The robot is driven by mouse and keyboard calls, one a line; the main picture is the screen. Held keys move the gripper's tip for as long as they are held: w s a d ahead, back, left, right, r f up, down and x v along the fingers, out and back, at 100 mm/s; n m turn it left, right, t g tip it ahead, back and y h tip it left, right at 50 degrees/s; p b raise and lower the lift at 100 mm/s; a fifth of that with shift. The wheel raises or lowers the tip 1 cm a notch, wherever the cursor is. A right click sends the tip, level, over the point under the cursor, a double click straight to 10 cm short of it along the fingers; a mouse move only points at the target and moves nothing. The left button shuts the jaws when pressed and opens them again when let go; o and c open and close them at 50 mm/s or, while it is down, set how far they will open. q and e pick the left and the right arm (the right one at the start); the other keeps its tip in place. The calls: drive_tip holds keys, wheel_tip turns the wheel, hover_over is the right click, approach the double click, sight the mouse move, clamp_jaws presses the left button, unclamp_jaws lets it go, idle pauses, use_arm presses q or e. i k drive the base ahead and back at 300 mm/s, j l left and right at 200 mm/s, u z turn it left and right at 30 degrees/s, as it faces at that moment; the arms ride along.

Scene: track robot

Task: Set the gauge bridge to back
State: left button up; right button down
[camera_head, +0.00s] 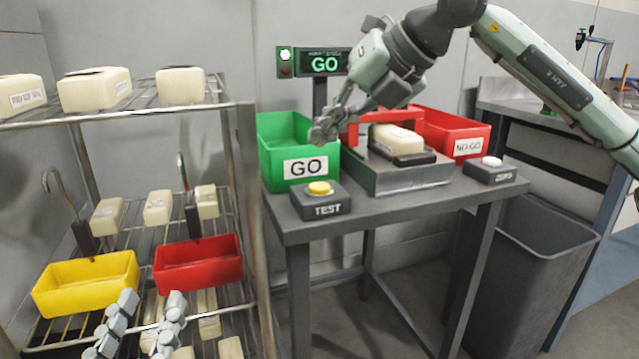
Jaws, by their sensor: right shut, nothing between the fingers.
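The gauge bridge (352,132) is a red arch on the grey metal gauge base (400,182) on the table, partly hidden behind my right gripper. A cream block (396,139) with a dark lower edge lies on the gauge, in front of the bridge's red bar. My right gripper (326,131) is shut and empty, at the bridge's left end and above the green GO bin's right side. I cannot tell whether it touches the bridge. My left gripper (138,324) is open and empty at the bottom left, in front of the rack's lower shelf.
The green GO bin (272,130) and red NO-GO bin (462,130) flank the gauge. A yellow TEST button (319,188) and white ZERO button (491,162) sit at the table front. The display (325,64) reads GO. The rack (235,102) holds cream blocks and yellow and red trays.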

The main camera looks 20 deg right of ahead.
sight(413, 118)
drive_tip(key=k+l, duration=1.2)
drive_tip(key=l, duration=0.15)
